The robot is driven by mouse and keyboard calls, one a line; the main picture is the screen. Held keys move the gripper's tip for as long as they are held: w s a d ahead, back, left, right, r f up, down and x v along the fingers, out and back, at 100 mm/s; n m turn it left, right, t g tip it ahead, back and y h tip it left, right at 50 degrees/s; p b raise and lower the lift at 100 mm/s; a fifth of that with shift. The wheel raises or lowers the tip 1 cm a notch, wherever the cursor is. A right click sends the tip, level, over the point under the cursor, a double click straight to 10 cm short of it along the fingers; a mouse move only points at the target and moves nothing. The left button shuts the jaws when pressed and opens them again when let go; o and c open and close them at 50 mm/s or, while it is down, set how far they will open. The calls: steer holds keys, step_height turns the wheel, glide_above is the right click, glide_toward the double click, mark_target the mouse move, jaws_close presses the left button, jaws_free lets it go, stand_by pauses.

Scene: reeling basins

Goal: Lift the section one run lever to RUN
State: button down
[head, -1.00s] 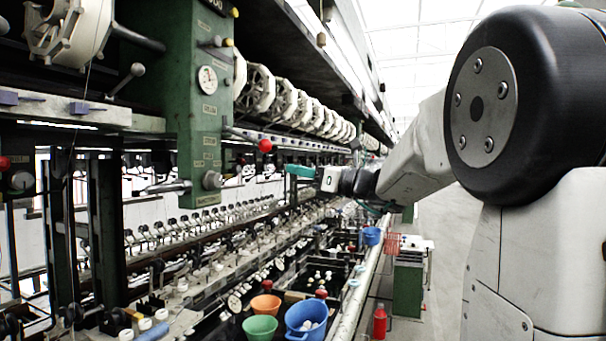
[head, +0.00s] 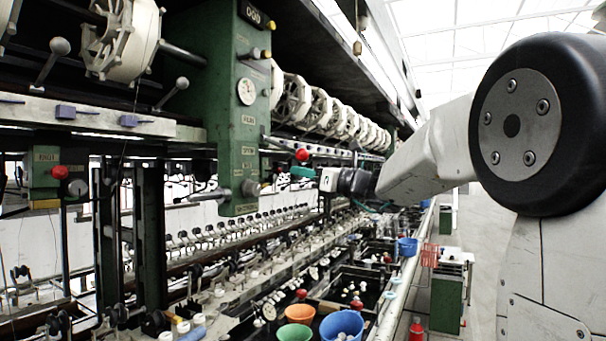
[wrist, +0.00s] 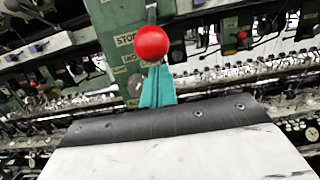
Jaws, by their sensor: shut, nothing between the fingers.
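The run lever is a thin rod with a red ball knob (head: 302,154) on the green section post (head: 236,120). It slopes downward from the post to the knob. In the wrist view the red knob (wrist: 151,43) stands just beyond the teal fingertips, with STOP lettering on the green panel behind it. My gripper (head: 303,172) has its teal fingers shut and empty, just below the knob in the head view. The fingers (wrist: 158,86) also show in the wrist view. Whether they touch the knob or lever I cannot tell.
Another red knob (head: 60,172) is on a green box at the left. A second red knob (wrist: 243,35) is in the wrist view. Orange (head: 296,312), green (head: 294,332) and blue (head: 342,325) tubs stand by the basins. The aisle at the right has open floor.

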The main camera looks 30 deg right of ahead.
steer(key=shift+r, duration=0.15)
steer(key=shift+r, duration=0.35)
steer(key=shift+r, duration=0.1)
